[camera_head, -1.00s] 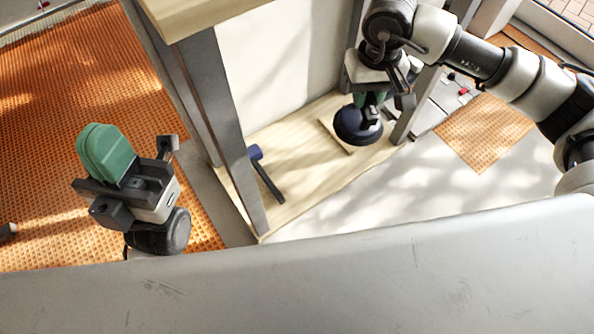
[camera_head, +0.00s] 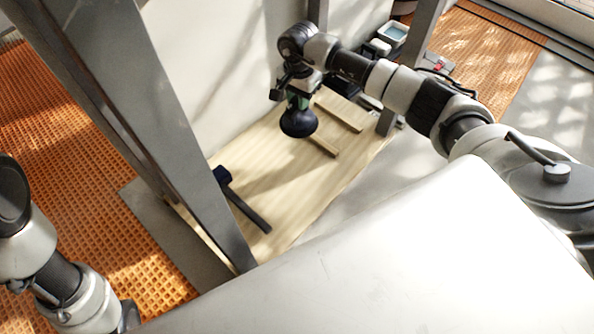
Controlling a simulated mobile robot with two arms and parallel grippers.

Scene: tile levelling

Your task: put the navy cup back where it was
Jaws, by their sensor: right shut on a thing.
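The navy cup (camera_head: 298,124) is a round dark-blue disc with a green part above it. My right gripper (camera_head: 298,97) is shut on it from above. The cup is over the pale wooden shelf board (camera_head: 270,180), left of two wooden strips (camera_head: 340,110). I cannot tell whether its underside touches the board. My left gripper is out of view; only links of my left arm show at the lower left.
A mallet with a navy head (camera_head: 222,175) and a dark handle lies on the board, nearer me. Grey posts (camera_head: 180,150) stand at the left and back right. Dark items and a small device with a screen (camera_head: 392,34) are beyond the board. The board's middle is clear.

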